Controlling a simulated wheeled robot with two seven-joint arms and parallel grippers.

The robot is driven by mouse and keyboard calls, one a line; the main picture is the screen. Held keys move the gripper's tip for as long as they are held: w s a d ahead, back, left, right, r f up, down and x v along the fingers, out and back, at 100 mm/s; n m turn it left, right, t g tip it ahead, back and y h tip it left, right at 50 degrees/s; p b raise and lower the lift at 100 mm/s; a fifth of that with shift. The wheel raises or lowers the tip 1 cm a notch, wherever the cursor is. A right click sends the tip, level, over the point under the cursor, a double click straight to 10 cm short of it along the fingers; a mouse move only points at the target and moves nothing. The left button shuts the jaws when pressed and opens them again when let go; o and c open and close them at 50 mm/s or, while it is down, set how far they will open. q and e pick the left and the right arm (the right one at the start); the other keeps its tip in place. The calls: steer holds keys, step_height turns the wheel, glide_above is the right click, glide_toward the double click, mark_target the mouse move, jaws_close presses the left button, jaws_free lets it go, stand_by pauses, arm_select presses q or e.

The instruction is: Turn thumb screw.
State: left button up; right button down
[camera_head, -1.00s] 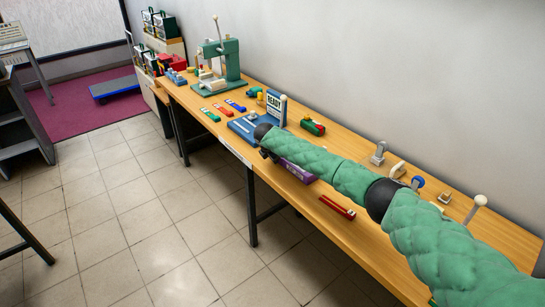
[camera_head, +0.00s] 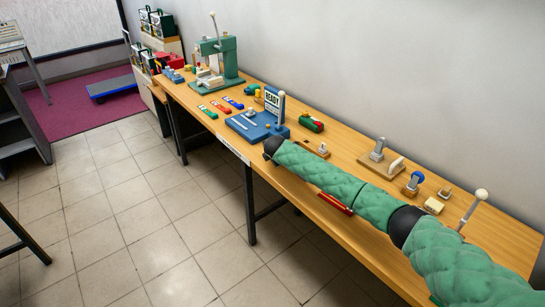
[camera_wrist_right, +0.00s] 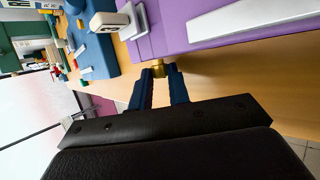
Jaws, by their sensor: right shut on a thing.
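A small brass thumb screw (camera_wrist_right: 158,69) shows in the right wrist view, at the edge of a purple block (camera_wrist_right: 185,28). My right gripper (camera_wrist_right: 160,74) is shut on this screw, its two dark blue fingertips on either side of it. The block carries a pale strip and a white knob (camera_wrist_right: 109,22) on a grey mount. In the head view, my green-sleeved right arm reaches from the lower right to the front edge of the bench; the screw, the fingertips and most of the block are hidden there. My left gripper is not in view.
A blue fixture with a READY sign (camera_head: 272,101) stands just beyond the gripper on the wooden bench (camera_head: 335,152). A green press (camera_head: 218,62) is farther back. A red bar (camera_head: 335,204) lies by the front edge. Clamps and knobbed parts stand to the right.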

steer(key=c, duration=1.3)
jaws_free()
steer(key=shift+w+a+r+g+h+p, duration=0.1)
steer(key=shift+r+g+h+p, duration=0.2)
steer(key=shift+g+p, duration=0.15)
steer(key=shift+w+a+n+g+h+p, duration=0.15)
steer(key=shift+n+g+h+p, duration=0.15)
steer(key=shift+g+h+p, duration=0.25)
steer(key=shift+w+g+h, duration=0.15)
steer(key=shift+g+h, duration=0.3)
steer(key=shift+g, duration=0.55)
steer(key=shift+w+a+n+g+h+b, duration=0.1)
steer(key=shift+n+g+h+b, duration=0.2)
steer(key=shift+g, duration=0.2)
steer(key=shift+g, duration=0.3)
steer(key=shift+h, duration=0.3)
